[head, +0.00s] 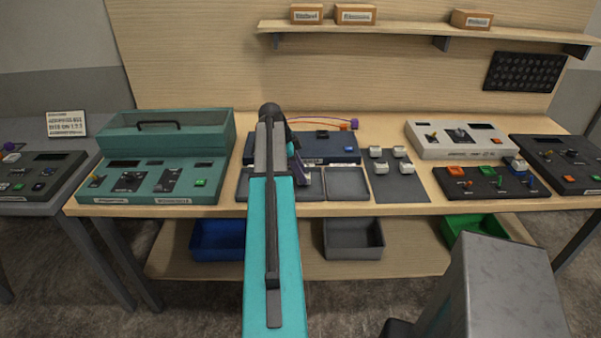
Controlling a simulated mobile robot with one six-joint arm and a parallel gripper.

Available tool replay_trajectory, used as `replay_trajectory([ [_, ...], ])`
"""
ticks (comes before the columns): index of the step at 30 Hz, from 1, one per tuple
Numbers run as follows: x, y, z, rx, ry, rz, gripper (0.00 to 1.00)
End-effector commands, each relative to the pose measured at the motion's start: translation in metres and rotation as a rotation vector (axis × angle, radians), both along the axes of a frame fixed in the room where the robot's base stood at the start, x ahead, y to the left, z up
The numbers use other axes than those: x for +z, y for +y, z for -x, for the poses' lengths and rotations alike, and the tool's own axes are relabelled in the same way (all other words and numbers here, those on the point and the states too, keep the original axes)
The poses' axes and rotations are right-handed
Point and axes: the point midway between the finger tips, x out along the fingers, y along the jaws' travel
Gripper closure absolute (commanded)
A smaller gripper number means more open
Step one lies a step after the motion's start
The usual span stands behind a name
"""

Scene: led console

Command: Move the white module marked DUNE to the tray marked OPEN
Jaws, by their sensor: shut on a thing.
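My gripper (302,172) is partly hidden behind my own arm, low over the trays in the middle of the bench. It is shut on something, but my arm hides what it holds. One shallow grey tray (347,184) lies just right of the gripper and looks empty. A second grey tray (254,188) lies to the left, partly covered by my arm. Several white modules (399,152) sit on a dark mat (400,190) to the right of the trays. The markings on modules and trays are too small to read, so I cannot tell which is DUNE or OPEN.
A dark blue console (335,148) stands behind the trays, with coloured cables. A teal console (150,180) stands left. A white console (465,140) and a dark switch panel (490,184) stand right. A shelf (420,33) with boxes hangs above. Bins (353,240) lie below.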

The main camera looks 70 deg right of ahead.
Motion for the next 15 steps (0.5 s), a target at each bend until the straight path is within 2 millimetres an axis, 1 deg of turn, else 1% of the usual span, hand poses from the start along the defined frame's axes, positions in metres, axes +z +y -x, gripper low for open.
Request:
replay_trajectory([
  [14, -0.0051, -0.0002, 0.0002, 0.000, 0.000, 0.000, 0.92],
  [15, -0.0053, -0.0002, 0.0003, 0.000, 0.000, 0.000, 0.68],
])
